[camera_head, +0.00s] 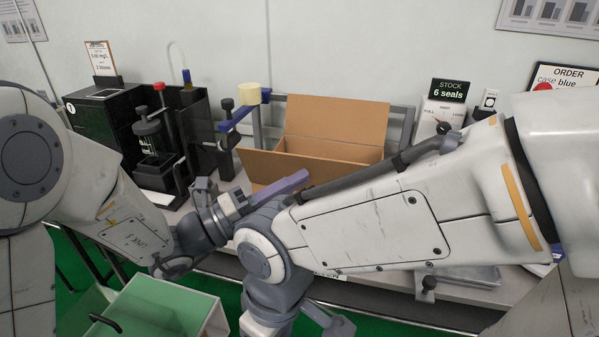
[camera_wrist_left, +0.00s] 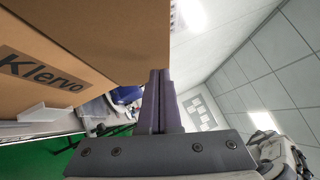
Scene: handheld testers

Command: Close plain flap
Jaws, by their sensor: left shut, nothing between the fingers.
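An open brown cardboard box (camera_head: 335,149) stands on the bench. Its back flap (camera_head: 335,122) stands up and carries no visible print. A front flap (camera_head: 280,165) leans outward toward me. My left gripper (camera_head: 304,177) is shut and empty, its purple fingers just in front of the front flap. In the left wrist view the shut fingers (camera_wrist_left: 160,74) point up close to the edge of a cardboard flap (camera_wrist_left: 110,35); whether they touch it I cannot tell. A box side there bears a "Klervo" label (camera_wrist_left: 40,73).
A blue-and-grey frame with a cream roll (camera_head: 249,94) stands left of the box, beside dark tester equipment (camera_head: 155,150). A "6 seals" stock sign (camera_head: 449,91) and an order sign (camera_head: 563,78) stand to the right. A green-topped container (camera_head: 150,312) is low in front.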

